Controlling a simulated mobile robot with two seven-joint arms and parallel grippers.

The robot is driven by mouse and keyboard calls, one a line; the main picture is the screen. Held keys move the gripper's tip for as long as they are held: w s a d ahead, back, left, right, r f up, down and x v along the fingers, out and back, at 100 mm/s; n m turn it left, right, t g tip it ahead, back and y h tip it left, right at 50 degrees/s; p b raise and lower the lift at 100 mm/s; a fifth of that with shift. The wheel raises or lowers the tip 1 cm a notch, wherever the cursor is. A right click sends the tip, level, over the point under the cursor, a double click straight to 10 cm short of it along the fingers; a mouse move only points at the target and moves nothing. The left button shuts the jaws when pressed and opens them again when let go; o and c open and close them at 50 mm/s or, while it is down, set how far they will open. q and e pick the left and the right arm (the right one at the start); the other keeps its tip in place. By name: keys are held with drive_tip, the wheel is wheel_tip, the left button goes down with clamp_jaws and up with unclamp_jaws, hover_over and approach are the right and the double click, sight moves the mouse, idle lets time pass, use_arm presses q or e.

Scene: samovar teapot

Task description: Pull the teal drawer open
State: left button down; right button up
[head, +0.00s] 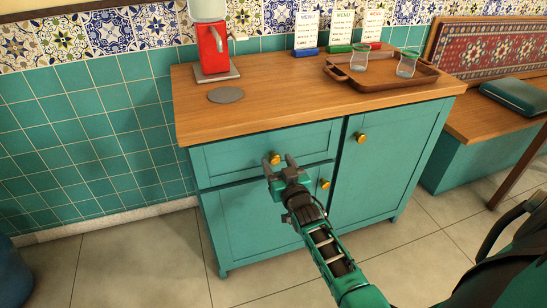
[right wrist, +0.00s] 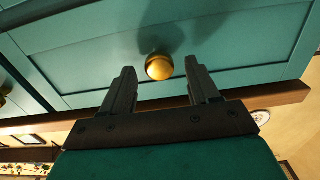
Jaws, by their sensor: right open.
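The teal drawer (head: 225,155) is at the top left of the teal cabinet, under the wooden top, and looks closed. Its round brass knob (head: 274,158) is on the middle of its front. My right gripper (head: 280,164) is open at the knob. In the right wrist view the knob (right wrist: 159,67) appears between and just beyond the two fingertips (right wrist: 159,72), with a gap on each side. Whether the fingers reach around it is hard to tell. My left gripper is not in view.
The cabinet also has doors with brass knobs, one (head: 361,138) at right and one (head: 324,183) beside my gripper. The wooden top holds a red dispenser (head: 211,50), a grey disc (head: 226,95) and a tray (head: 381,81) with two glasses. Floor in front is clear.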

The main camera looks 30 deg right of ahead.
drive_tip(key=shift+w, duration=0.25)
drive_tip(key=shift+s, duration=0.1)
clamp_jaws()
idle(0.3)
